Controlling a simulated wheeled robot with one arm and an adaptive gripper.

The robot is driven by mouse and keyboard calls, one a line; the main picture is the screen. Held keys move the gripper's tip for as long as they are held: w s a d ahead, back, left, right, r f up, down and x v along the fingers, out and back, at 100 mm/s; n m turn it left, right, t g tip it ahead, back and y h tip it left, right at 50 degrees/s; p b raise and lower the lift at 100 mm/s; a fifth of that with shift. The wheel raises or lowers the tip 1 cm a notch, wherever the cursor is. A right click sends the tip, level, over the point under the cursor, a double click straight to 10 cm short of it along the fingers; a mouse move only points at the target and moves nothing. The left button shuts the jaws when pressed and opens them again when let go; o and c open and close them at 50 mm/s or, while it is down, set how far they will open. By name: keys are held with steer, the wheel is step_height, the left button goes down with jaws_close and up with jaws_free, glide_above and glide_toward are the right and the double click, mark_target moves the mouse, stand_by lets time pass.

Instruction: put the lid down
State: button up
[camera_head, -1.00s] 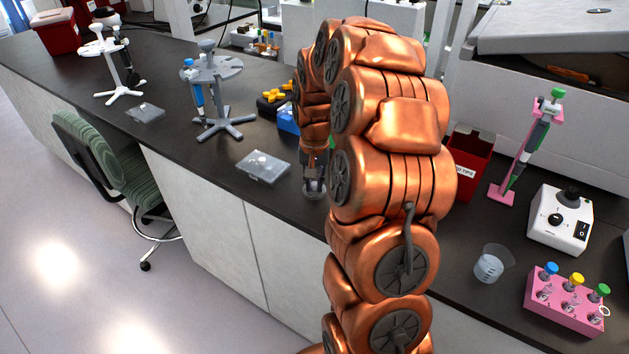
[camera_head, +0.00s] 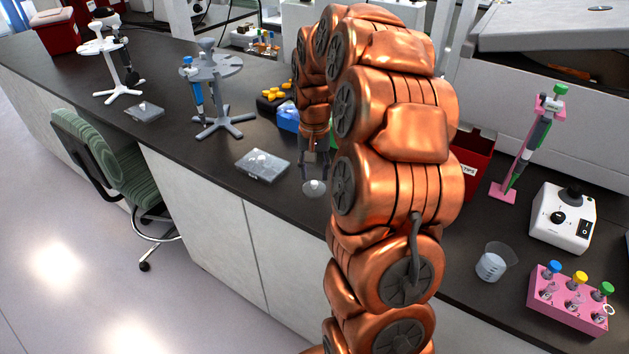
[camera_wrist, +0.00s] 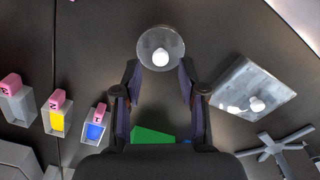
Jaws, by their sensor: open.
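The lid, a clear round disc with a white knob (camera_wrist: 160,47), lies on the dark bench top. In the head view the lid (camera_head: 314,188) shows just below my gripper (camera_head: 315,146). In the wrist view my gripper (camera_wrist: 160,82) is open, with its fingers apart on either side and the lid just beyond the fingertips. Nothing is held between the fingers. Much of the bench behind my arm is hidden in the head view.
A clear rectangular box with a knobbed lid (camera_head: 262,166) stands left of the lid. A grey pipette stand (camera_head: 224,126) is farther left. A beaker (camera_head: 492,264) and a pink tube rack (camera_head: 568,312) stand at the right. The bench's front edge is close to the lid.

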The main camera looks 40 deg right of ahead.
mark_target(314, 182)
step_height(314, 182, up, 8)
steer(key=b, duration=0.2)
steer(key=s+a+n, duration=0.3)
steer(key=s+a, duration=0.2)
steer(key=a, duration=0.5)
steer(key=s+a+f+n, duration=0.1)
steer(key=s+a, duration=0.3)
steer(key=s, duration=0.4)
steer(key=s+a+f+n+g, duration=0.1)
steer(key=s+a+f+n, duration=0.1)
steer(key=s, duration=0.5)
steer(key=s+a+f+n, duration=0.2)
steer(key=s+a+f, duration=0.1)
steer(key=s+a, duration=0.4)
steer(key=shift+s+f+g, duration=0.4)
steer(key=shift+s, duration=0.45)
steer(key=shift+d, duration=0.1)
